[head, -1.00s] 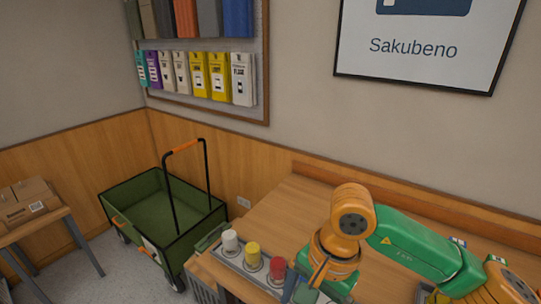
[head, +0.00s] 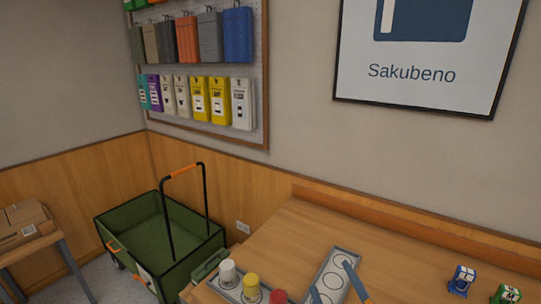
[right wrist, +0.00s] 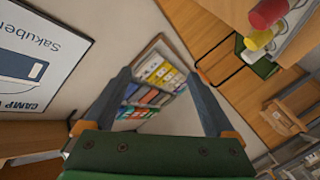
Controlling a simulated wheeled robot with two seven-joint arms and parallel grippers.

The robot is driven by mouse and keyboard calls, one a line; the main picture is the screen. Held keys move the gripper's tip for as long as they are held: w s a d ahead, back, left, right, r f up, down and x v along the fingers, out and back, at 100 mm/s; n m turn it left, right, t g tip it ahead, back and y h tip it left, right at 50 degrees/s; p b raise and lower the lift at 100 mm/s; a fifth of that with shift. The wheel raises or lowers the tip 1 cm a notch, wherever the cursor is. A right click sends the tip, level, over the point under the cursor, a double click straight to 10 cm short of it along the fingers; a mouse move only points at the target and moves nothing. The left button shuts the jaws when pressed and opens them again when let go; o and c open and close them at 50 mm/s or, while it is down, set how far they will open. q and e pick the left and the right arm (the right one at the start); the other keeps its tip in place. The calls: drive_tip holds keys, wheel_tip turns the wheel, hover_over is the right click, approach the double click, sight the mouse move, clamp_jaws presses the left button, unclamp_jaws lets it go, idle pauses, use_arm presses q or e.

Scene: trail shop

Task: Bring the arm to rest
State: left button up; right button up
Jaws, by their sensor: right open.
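My right gripper (head: 330,277) shows only by its two blue-grey fingers at the bottom edge of the head view, in front of a grey tray with ring marks (head: 342,262). In the right wrist view the fingers of the gripper (right wrist: 158,76) stand wide apart with nothing between them. The wall rack lies beyond them in that view. Most of my right arm is out of the head view. My left gripper is not in view.
Two small blue and green items (head: 462,279) lie at the right. A green cart (head: 150,235) stands left, beyond it a side table with a box (head: 25,225).

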drive_tip(key=s+d+f+m+g+h, duration=0.15)
drive_tip(key=s+f+m+g, duration=0.25)
drive_tip(key=s+f+g, duration=0.5)
drive_tip(key=s+d+f+m+g, duration=0.3)
drive_tip(key=s+f+m+g, duration=0.1)
drive_tip(key=s+f, duration=0.85)
wheel_tip(320, 180, down, 23)
drive_tip(key=s+g+b, duration=0.2)
drive_tip(key=b, duration=0.4)
drive_tip(key=s+d+f+n+b, duration=0.1)
drive_tip(key=s+d+f+b, duration=0.1)
drive_tip(key=s+f, duration=0.9)
drive_tip(key=shift+s+f+g+b, duration=0.35)
drive_tip(key=shift+f+b, duration=0.25)
drive_tip(key=shift+b, duration=0.3)
